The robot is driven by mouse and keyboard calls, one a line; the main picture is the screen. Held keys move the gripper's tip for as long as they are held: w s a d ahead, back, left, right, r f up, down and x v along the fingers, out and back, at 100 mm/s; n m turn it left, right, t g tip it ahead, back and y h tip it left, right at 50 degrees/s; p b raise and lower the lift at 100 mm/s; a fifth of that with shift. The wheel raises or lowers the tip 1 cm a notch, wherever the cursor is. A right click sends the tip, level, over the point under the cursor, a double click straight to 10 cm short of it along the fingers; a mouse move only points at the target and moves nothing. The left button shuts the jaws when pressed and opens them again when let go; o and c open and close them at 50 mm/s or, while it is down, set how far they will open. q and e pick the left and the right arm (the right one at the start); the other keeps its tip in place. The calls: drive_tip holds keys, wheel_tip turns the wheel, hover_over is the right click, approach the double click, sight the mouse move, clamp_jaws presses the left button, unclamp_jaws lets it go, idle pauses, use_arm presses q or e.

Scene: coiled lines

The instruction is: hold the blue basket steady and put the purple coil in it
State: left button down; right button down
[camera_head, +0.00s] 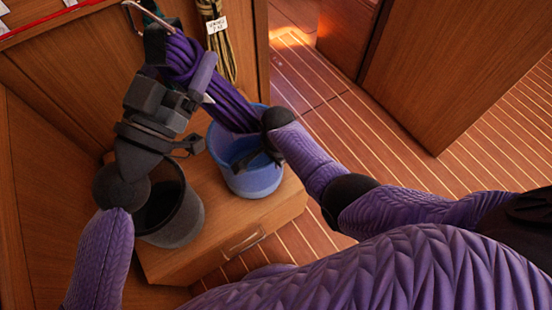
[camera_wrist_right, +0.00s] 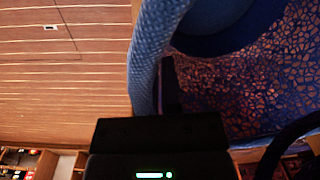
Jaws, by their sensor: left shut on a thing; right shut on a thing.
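The purple coil (camera_head: 232,107) hangs slanting from upper left to lower right, its lower end over the blue basket's opening; I cannot tell how far inside it reaches. My left gripper (camera_head: 196,88) is shut on the coil near its upper part. The blue basket (camera_head: 254,182) stands upright on a wooden locker top. My right gripper (camera_head: 270,150) is shut on the basket's right rim, its fingers partly hidden by my wrist. In the right wrist view, the basket's blue textured rim (camera_wrist_right: 145,60) is close up, and the fingertips are mostly hidden.
A dark grey bucket (camera_head: 180,220) stands left of the basket on the wooden locker (camera_head: 215,253). A metal carabiner (camera_head: 143,12) is at the coil's top. A tagged olive-brown coil (camera_head: 222,55) hangs on the wooden panel. The striped floor at right is clear.

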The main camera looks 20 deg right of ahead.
sight(200, 106)
use_arm(q)
drive_tip(key=shift+d+f, duration=0.3)
drive_tip(key=shift+f, duration=0.2)
use_arm(e)
drive_tip(key=shift+d, duration=0.15)
use_arm(q)
drive_tip(key=shift+a+f, duration=0.25)
drive_tip(key=shift+f, duration=0.4)
drive_tip(key=shift+d+f, duration=0.15)
drive_tip(key=shift+f, duration=1.1)
use_arm(e)
drive_tip(key=shift+d, duration=0.1)
